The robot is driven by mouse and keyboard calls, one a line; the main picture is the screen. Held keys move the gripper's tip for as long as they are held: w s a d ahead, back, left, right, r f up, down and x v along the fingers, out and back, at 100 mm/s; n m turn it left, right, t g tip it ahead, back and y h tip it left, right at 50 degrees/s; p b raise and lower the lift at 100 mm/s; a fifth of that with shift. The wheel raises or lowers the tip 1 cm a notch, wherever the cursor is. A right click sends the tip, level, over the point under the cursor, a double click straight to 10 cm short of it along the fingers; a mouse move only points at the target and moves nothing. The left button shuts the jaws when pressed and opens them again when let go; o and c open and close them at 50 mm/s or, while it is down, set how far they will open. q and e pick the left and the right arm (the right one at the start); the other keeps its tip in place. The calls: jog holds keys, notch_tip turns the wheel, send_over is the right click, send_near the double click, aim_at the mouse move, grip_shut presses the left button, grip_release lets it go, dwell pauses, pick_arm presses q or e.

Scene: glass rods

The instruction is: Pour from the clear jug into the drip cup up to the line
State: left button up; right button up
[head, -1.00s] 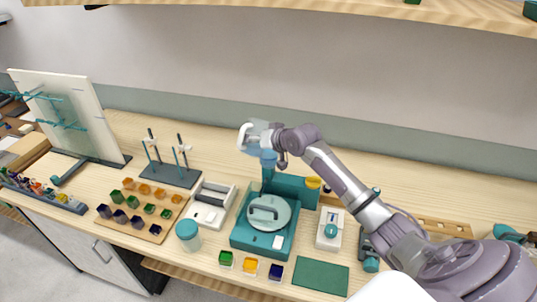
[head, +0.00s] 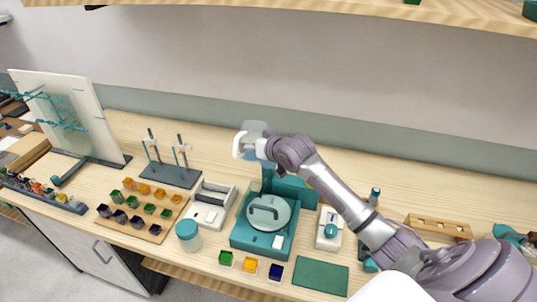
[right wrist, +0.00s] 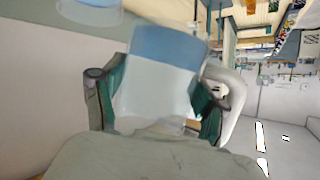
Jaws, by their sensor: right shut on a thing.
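The clear jug (right wrist: 160,85) shows large in the right wrist view, with a blue band at its upper end and a pale lower part. My right gripper (head: 262,149) is shut on it, with a finger on each side. In the head view the pale blue jug (head: 254,127) is in the air above the back of the teal machine (head: 240,240). A white curved part (head: 239,145) shows at its left. I cannot single out the drip cup or its line. My left gripper is not in view.
A teal-lidded jar (head: 188,236), a white device (head: 211,208) and a board of coloured cubes (head: 155,231) stand left of the machine. Coloured blocks (head: 250,265) and a green mat (head: 320,275) lie in front. The back of the counter is mostly clear.

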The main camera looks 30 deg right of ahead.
jog(key=s+a, duration=0.1)
jog(key=s+a+r, duration=0.1)
jog(key=a, duration=0.1)
jog(key=s+a, duration=0.1)
jog(key=shift+s+a+r, duration=0.15)
jog(key=shift+s+r, duration=0.2)
jog(key=shift+r, duration=0.05)
dwell(0.4)
